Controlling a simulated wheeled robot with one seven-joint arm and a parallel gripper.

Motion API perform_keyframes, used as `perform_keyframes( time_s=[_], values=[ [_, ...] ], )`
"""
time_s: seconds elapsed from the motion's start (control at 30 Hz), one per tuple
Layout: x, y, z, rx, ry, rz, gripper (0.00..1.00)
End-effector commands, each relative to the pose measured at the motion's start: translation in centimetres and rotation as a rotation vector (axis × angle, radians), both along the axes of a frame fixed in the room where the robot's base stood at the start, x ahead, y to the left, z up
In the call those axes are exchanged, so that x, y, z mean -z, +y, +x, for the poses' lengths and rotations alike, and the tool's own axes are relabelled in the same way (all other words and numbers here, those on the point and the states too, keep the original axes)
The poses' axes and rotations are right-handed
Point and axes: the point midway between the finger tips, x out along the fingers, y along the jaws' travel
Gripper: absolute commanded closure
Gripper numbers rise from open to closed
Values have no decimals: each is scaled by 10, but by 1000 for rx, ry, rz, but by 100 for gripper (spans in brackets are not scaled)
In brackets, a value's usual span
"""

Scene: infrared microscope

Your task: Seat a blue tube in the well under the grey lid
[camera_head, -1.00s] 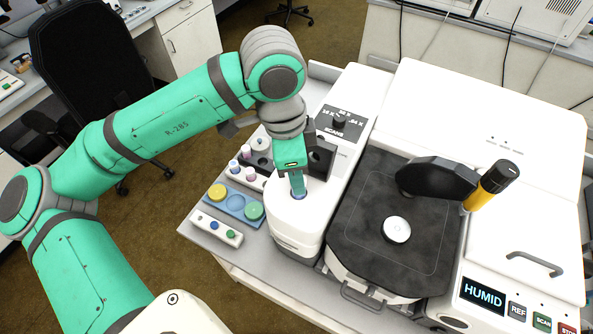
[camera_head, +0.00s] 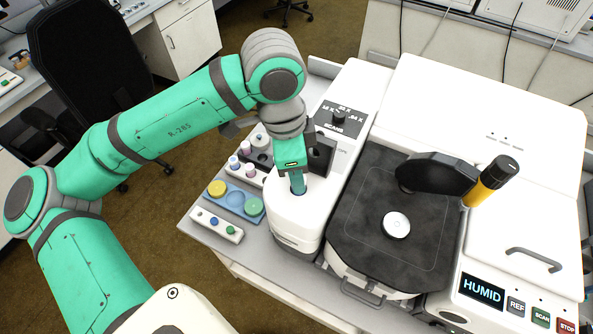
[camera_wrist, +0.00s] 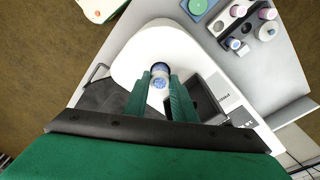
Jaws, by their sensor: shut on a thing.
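My gripper (camera_head: 298,188) points down over the rounded white housing (camera_head: 295,218), left of the dark stage. In the wrist view its two green fingers (camera_wrist: 160,88) are shut on a blue tube (camera_wrist: 160,82), seen end-on with a blue-and-white top. A round dark-rimmed opening (camera_wrist: 160,67) shows right by the tube. How deep the tube sits there is hidden by the fingers. The dark grey lid (camera_head: 321,154) stands raised just behind and right of my gripper; it also shows in the wrist view (camera_wrist: 208,95).
A rack (camera_head: 245,176) with blue- and pink-capped tubes stands left of the housing. A blue tray (camera_head: 236,200) with yellow and green discs and a white button strip (camera_head: 217,226) lie in front of it. The black stage (camera_head: 385,240) with its overhanging arm (camera_head: 437,178) is at right.

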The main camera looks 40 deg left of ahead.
Motion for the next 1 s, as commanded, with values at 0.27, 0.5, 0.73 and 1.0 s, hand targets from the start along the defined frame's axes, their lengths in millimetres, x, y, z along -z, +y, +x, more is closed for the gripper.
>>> perform_keyframes(
  time_s=[0.27, 0.5, 0.73, 1.0],
  values=[
    [3, 0, 0, 0, 1, -1, 98],
    [7, 0, 0, 0, 1, -1, 98],
    [11, 0, 0, 0, 0, 0, 98],
    [16, 0, -1, 0, 1, -1, 98]
  ],
)
